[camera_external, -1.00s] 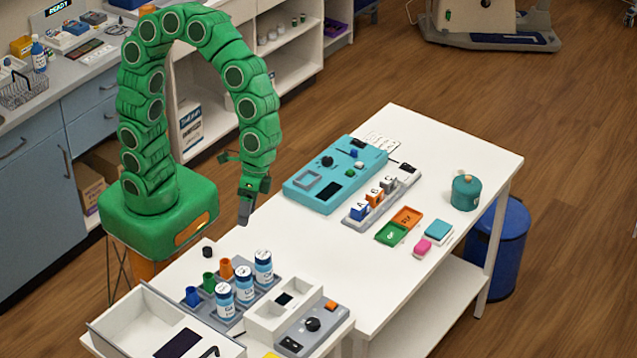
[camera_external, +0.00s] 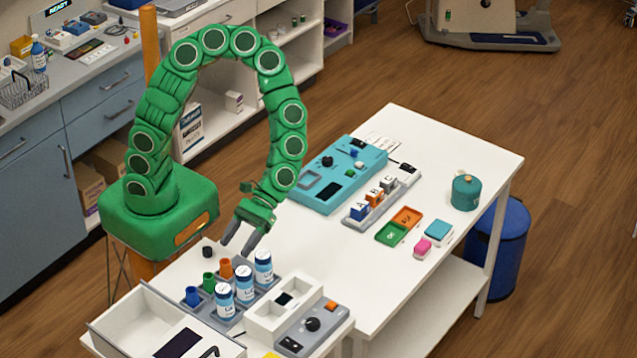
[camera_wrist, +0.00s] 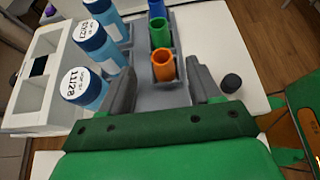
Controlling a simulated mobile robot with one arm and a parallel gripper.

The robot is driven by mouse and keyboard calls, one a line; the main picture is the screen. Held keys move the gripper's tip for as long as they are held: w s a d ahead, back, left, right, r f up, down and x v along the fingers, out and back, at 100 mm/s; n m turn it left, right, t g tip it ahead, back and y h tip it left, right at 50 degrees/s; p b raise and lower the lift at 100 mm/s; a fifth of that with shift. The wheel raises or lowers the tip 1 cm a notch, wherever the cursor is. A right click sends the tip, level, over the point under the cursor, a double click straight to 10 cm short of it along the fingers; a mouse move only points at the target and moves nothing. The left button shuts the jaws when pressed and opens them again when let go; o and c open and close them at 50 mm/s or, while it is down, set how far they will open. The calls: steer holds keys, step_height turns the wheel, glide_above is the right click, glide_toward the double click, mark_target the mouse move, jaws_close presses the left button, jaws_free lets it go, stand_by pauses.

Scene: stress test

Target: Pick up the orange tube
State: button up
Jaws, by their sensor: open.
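The orange tube (camera_external: 226,268) stands upright at the far end of a row in a grey rack (camera_external: 261,297), with the green tube (camera_external: 209,282) and the blue tube (camera_external: 192,296) beside it. In the wrist view the orange tube (camera_wrist: 164,66) shows its open top, near my fingers. My gripper (camera_external: 240,245) is open and empty, pointing down above and just behind the rack's far end. In the wrist view my gripper (camera_wrist: 163,90) has its two dark fingers to the left and right of the orange tube in the picture. Its height above the tube is hard to tell.
A small black cap (camera_external: 207,252) lies on the table beside the rack. A white drawer box (camera_external: 150,318) and a white tray (camera_external: 284,304) flank the rack.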

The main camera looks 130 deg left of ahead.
mark_target(223, 268)
steer(key=shift+f+x, duration=0.15)
steer(key=shift+x, duration=1.55)
steer(key=shift+f+x, duration=0.2)
steer(key=shift+x, duration=1.45)
steer(key=shift+s+a, duration=0.1)
steer(key=shift+a, duration=0.1)
steer(key=c, duration=1)
steer(key=shift+c, duration=0.2)
step_height(223, 268, up, 10)
